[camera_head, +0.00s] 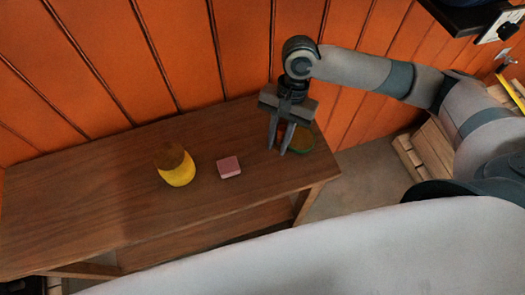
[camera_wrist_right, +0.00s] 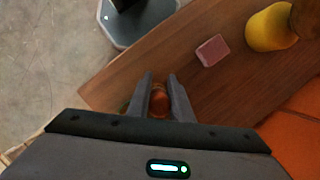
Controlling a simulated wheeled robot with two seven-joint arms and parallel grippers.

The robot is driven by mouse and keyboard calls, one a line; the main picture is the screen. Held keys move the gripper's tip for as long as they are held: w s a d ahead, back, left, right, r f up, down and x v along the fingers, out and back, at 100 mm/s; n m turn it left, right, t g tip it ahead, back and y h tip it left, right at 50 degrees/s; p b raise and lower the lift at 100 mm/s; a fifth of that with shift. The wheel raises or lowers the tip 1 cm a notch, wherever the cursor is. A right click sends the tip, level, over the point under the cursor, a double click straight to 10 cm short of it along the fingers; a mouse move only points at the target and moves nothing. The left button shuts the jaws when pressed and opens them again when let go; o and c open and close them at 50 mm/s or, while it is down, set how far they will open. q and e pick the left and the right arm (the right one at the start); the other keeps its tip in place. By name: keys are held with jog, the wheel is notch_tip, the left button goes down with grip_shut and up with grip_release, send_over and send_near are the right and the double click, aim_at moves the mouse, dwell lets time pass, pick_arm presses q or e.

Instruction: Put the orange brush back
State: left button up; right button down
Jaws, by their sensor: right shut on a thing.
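My right gripper (camera_head: 283,146) points down over the right end of the wooden table. Its fingers are shut on the orange brush (camera_wrist_right: 158,102), which shows as a rounded orange-brown end between the fingertips in the wrist view. In the head view the fingers mostly hide the brush. My left gripper is in neither view.
A pink block (camera_head: 229,167) lies left of the gripper on the wooden table (camera_head: 95,205). Farther left stands a yellow rounded thing with a brown top (camera_head: 177,172). An orange plank wall (camera_head: 100,70) runs behind the table. The table's left part is clear.

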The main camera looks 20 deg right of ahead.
jog(key=a, duration=0.1)
jog(key=a+f, duration=0.1)
jog(key=a+f+p, duration=0.1)
jog(key=a, duration=0.1)
jog(key=shift+w+f, duration=0.25)
jog(key=shift+w, duration=0.05)
jog(key=shift+f+p, duration=0.65)
jog(key=shift+f, duration=1.35)
jog(key=c, duration=1.6)
grip_release()
jog(key=shift+r, duration=0.1)
